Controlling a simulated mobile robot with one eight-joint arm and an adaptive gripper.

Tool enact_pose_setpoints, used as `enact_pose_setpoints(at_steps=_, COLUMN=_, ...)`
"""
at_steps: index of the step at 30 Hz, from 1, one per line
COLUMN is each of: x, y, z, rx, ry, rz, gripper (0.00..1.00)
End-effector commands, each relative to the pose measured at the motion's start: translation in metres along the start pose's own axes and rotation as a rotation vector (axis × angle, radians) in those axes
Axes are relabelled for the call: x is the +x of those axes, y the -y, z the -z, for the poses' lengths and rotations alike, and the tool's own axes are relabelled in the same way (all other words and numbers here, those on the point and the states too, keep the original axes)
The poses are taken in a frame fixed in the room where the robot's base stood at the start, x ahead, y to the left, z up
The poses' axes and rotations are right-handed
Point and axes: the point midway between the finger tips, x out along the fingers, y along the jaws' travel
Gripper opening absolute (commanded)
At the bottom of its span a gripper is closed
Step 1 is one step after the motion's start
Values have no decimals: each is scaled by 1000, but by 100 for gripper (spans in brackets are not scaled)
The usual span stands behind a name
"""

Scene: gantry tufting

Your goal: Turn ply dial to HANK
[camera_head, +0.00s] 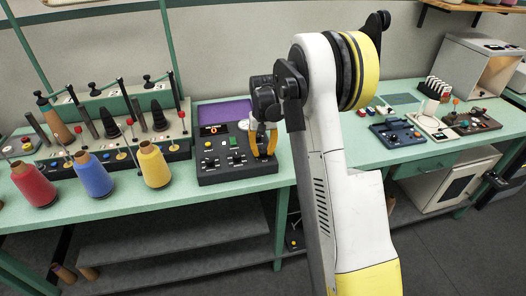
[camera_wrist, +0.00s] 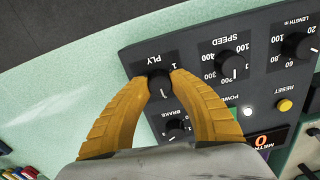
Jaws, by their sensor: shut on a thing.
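The ply dial (camera_wrist: 159,84) is a black knob on the dark control panel, under the label PLY, which appears upside down in the wrist view. My gripper (camera_wrist: 161,79) has its two yellow fingers closed on either side of the knob. A white pointer mark shows on the knob, pointing down in the wrist view. I cannot read a HANK mark. In the head view my gripper (camera_head: 263,144) is at the right side of the control box (camera_head: 236,172), and its fingers hide the ply dial there.
The panel also bears a speed dial (camera_wrist: 232,65), a brake dial (camera_wrist: 177,130), a length dial (camera_wrist: 298,46) and a yellow reset button (camera_wrist: 284,105). Red, blue and yellow yarn cones (camera_head: 153,166) stand left of the box on the green bench (camera_head: 105,207).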

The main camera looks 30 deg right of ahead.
Motion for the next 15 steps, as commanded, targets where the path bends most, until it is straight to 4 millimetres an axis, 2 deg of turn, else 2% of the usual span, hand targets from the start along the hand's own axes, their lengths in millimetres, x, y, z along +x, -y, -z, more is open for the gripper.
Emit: enact_pose_setpoints(at_steps=15, x=0, y=0, z=0, rx=489, ry=0, rz=0, gripper=0)
